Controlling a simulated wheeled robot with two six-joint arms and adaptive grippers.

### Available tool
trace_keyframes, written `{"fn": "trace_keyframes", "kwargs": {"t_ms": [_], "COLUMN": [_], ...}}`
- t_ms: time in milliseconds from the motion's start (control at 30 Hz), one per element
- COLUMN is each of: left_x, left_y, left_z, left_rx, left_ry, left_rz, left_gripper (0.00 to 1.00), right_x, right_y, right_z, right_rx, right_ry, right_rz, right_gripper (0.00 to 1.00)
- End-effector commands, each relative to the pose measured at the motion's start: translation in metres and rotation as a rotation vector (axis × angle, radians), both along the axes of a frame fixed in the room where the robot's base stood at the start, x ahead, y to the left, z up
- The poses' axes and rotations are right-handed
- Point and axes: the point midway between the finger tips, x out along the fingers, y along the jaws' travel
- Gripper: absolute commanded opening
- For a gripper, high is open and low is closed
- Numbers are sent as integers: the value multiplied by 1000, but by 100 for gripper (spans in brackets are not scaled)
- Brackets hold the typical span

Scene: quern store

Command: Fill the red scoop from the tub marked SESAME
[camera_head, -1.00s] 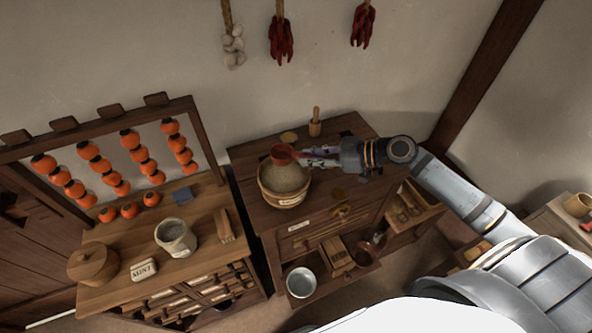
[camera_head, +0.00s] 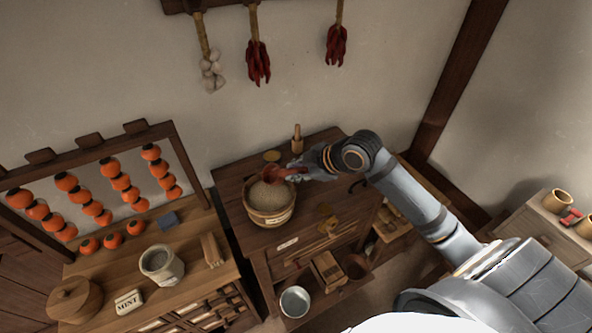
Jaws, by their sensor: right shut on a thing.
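The red scoop (camera_head: 276,174) is in my right gripper (camera_head: 299,172), which is shut on its handle. The scoop's bowl is over the back right part of a round wooden tub (camera_head: 270,216) full of pale tan grain (camera_head: 267,197). The bowl looks tilted; I cannot tell whether it touches the grain or holds any. The tub stands on a dark wooden cabinet and has a pale label on its front, too small to read. My right arm reaches in from the right. My left gripper is not in view.
A wooden pestle (camera_head: 297,139) stands behind the tub. On the left counter are a pot (camera_head: 161,264), a MINT sign (camera_head: 129,301), a lidded tub (camera_head: 75,299) and an orange-beaded frame (camera_head: 107,163). A metal bucket (camera_head: 295,301) sits low in front.

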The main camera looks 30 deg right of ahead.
Motion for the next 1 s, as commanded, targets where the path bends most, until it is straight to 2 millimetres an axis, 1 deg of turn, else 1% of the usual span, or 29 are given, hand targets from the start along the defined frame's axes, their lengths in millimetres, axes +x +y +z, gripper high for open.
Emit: {"fn": "trace_keyframes", "kwargs": {"t_ms": [33,200,400,1000], "left_x": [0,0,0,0], "left_y": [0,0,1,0], "left_z": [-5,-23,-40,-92], "left_rx": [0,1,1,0], "left_ry": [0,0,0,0], "left_rz": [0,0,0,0], "left_gripper": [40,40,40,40], "right_x": [1,1,0,0], "right_y": [4,2,0,1], "right_z": [0,-5,-25,-74], "right_rx": [-39,-171,-173,-169], "right_ry": [-13,-26,-22,-22], "right_rz": [0,-1,0,0], "right_gripper": [0,0,0,0]}}
